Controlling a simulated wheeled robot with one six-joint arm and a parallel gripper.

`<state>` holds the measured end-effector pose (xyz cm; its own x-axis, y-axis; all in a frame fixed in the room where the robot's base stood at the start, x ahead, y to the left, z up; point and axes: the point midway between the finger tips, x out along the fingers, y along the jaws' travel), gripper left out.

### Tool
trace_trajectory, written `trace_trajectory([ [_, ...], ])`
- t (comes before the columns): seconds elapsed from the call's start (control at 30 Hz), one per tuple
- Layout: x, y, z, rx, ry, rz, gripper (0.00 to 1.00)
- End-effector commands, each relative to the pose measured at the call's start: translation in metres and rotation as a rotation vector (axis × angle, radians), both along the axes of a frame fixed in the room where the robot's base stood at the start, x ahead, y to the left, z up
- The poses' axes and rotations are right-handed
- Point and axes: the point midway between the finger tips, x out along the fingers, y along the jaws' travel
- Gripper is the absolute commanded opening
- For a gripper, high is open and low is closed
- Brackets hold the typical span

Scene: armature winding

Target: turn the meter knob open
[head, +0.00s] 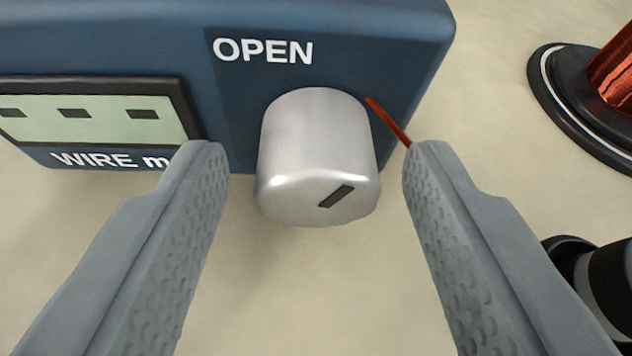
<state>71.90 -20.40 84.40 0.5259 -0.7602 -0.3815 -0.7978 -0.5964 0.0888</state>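The meter (340,30) is a blue box at the top of the head view. Its silver cylindrical knob (315,140) juts out below the white word OPEN. A dark slot mark on the knob's end face points up and to the right. A red line (388,122) shows on the panel just right of the knob. My gripper (316,165) is open, with one grey finger on each side of the knob. Gaps show between both fingers and the knob. The left finger's tip covers part of the meter's lower edge and the end of the WIRE m lettering.
A pale green display (90,122) with dark dashes is on the meter's left. A copper wire spool (615,75) on a round black base (570,110) stands at the right. A black cylindrical part (600,275) is at the lower right edge. The pale surface below the knob is clear.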

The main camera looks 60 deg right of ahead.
Motion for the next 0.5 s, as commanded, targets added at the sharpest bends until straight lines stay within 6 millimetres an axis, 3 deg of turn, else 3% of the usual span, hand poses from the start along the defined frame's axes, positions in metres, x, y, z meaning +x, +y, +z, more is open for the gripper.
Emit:
trace_trajectory([
  [0.03, -0.0001, 0.0001, 0.0, 0.0, 0.0, 0.0, 0.39],
  [0.2, -0.0001, 0.0002, 0.0001, 0.0, 0.0, 0.0, 0.07],
  [0.5, 0.0004, 0.0007, -0.0003, -0.021, 0.028, 0.001, 0.07],
])
